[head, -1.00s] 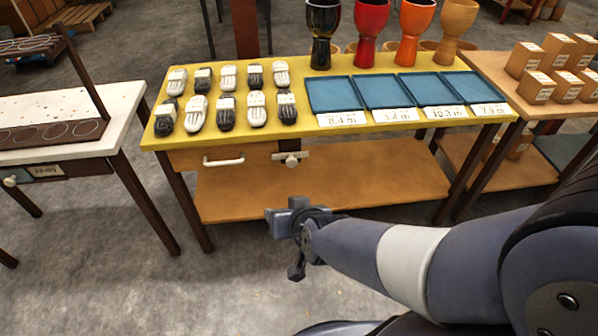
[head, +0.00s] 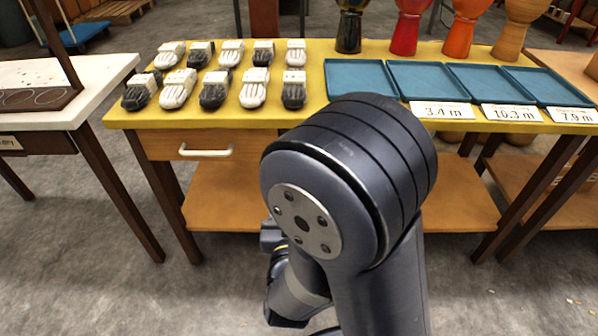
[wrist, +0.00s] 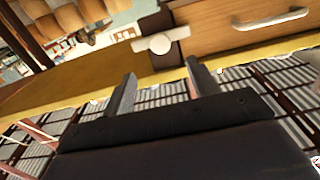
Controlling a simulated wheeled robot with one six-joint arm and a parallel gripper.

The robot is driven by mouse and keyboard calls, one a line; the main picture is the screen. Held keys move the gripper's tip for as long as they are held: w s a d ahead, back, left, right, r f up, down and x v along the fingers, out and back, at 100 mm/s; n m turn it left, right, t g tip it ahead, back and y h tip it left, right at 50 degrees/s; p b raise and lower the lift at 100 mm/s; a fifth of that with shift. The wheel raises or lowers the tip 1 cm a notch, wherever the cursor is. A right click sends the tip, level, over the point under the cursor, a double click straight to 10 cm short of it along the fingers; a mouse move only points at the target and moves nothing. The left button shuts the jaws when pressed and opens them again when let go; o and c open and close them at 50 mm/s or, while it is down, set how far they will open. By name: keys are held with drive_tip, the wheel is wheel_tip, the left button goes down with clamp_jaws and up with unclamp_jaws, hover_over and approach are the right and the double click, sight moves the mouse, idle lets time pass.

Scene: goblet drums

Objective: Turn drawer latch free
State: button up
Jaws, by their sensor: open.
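The drawer latch (wrist: 160,42) shows in the wrist view as a cream turn-piece on a dark brown block at the edge of the wooden drawer front (wrist: 222,30). In the head view my arm hides it. The drawer (head: 162,146) is under the left end of the yellow-topped table, and its white handle (head: 206,153) is visible there. The handle also shows at the upper right of the wrist view (wrist: 272,20). My gripper (wrist: 160,88) is open and empty. Its two fingers point toward the latch, with a visible gap before it.
A wooden lower shelf (head: 460,206) lies below. A white-topped table (head: 95,80) stands left, with floor between.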

drive_tip(key=w+b, duration=0.1)
drive_tip(key=w, duration=0.9)
drive_tip(key=shift+w+d+b, duration=0.2)
drive_tip(key=shift+w+b, duration=0.1)
drive_tip(key=shift+w, duration=0.1)
drive_tip(key=shift+c, duration=0.3)
drive_tip(key=c, duration=0.9)
